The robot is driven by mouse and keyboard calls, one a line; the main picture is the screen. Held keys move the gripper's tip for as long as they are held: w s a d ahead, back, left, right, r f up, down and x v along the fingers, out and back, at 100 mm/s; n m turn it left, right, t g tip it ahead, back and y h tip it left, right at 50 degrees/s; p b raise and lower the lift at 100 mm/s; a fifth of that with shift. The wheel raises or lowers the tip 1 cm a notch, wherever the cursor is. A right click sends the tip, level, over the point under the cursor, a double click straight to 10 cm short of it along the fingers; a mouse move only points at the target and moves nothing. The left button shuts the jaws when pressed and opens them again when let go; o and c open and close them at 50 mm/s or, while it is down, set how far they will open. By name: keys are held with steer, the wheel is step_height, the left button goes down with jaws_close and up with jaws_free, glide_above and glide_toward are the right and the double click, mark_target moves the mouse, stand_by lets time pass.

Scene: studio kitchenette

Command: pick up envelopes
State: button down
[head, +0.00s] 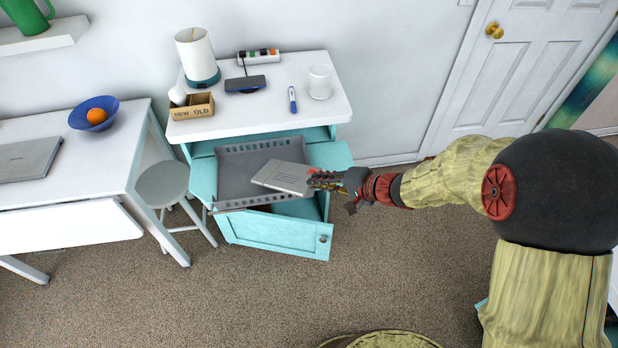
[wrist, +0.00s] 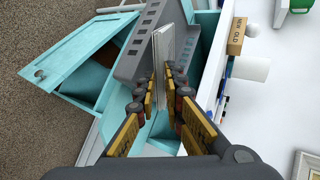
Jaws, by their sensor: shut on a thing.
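The envelopes (head: 283,177) are a flat white stack with a grey edge or print in the head view. My gripper (head: 322,181) is shut on their right end and reaches in from the right. In the wrist view the stack (wrist: 164,52) shows edge-on between the fingertips of my gripper (wrist: 163,78). The envelopes are over the grey slotted tray (head: 235,163), which also shows in the wrist view (wrist: 133,52). I cannot tell whether the stack touches the tray. The fingers hide the gripped end.
The tray is at the turquoise cabinet (head: 262,236), below the white top (head: 240,121). A stool (head: 163,184) stands left.

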steer(key=shift+d+f+v, duration=0.1)
steer(key=shift+f+v, duration=0.05)
steer(key=shift+v, duration=0.55)
steer(key=shift+d+f+v, duration=0.1)
steer(key=shift+f+v, duration=0.05)
steer(key=shift+v, duration=0.55)
steer(key=shift+d+f+v, duration=0.1)
steer(key=shift+f+v, duration=0.05)
steer(key=shift+v, duration=0.6)
steer(key=shift+s+a, duration=0.1)
steer(key=shift+s, duration=0.05)
